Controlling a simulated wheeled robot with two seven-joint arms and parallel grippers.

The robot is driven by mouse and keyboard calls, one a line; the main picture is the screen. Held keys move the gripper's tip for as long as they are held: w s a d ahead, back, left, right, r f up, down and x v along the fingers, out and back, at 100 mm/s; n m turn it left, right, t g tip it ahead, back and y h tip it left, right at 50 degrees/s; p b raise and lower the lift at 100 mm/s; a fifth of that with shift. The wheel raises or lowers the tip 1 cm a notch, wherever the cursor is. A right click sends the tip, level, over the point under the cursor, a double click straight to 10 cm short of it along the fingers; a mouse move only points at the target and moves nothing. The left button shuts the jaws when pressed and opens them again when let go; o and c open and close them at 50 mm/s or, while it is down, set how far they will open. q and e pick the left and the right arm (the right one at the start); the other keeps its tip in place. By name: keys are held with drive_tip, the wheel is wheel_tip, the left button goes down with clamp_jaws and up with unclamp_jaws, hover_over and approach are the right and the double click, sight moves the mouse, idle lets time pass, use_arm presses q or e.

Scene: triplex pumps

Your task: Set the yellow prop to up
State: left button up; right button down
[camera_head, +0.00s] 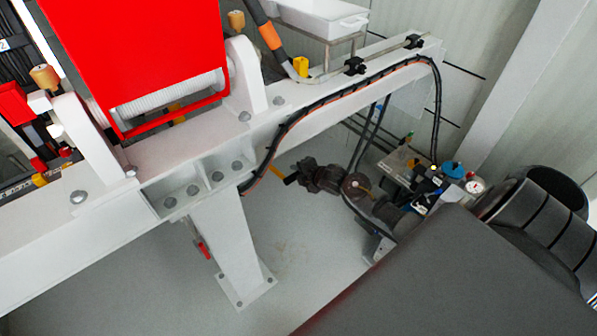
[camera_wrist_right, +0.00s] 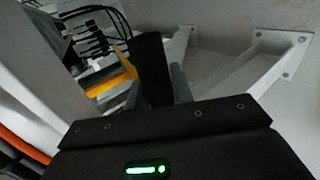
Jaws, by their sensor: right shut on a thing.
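The yellow prop, a thin yellow bar, shows as a short end (camera_head: 277,171) beneath the white beam in the head view. In the right wrist view a longer yellow piece (camera_wrist_right: 116,80) runs up to the left side of the dark fingers. My right gripper (camera_head: 290,179) reaches in from the right, and its black fingertips are at the prop. In the right wrist view my right gripper (camera_wrist_right: 160,70) is shut, with the prop at its fingers; the exact contact is hidden. My left gripper is not in view.
The white beam (camera_head: 330,115) with black hoses runs above my right gripper. A white leg (camera_head: 232,235) with a bolted foot stands to its left. Valves and a gauge (camera_head: 475,187) are at the right. A red guard (camera_head: 145,50) sits on the frame. Grey floor lies below.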

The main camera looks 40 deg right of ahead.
drive_tip(key=shift+w+d+r+p, duration=0.1)
drive_tip(key=shift+w+r+p, duration=0.05)
drive_tip(key=shift+r+p, duration=0.15)
drive_tip(key=shift+w+d+r+p, duration=0.1)
drive_tip(key=shift+r+p, duration=0.05)
drive_tip(key=shift+r, duration=0.2)
drive_tip(key=shift+w+r, duration=0.1)
drive_tip(key=shift+r, duration=0.05)
drive_tip(key=c, duration=1.2)
unclamp_jaws()
drive_tip(key=shift+r, duration=0.1)
drive_tip(key=shift+s, duration=0.2)
drive_tip(key=shift+a+f, duration=0.1)
drive_tip(key=shift+f, duration=0.15)
drive_tip(key=v, duration=1)
drive_tip(key=shift+s+r, duration=0.25)
drive_tip(key=shift+r, duration=0.15)
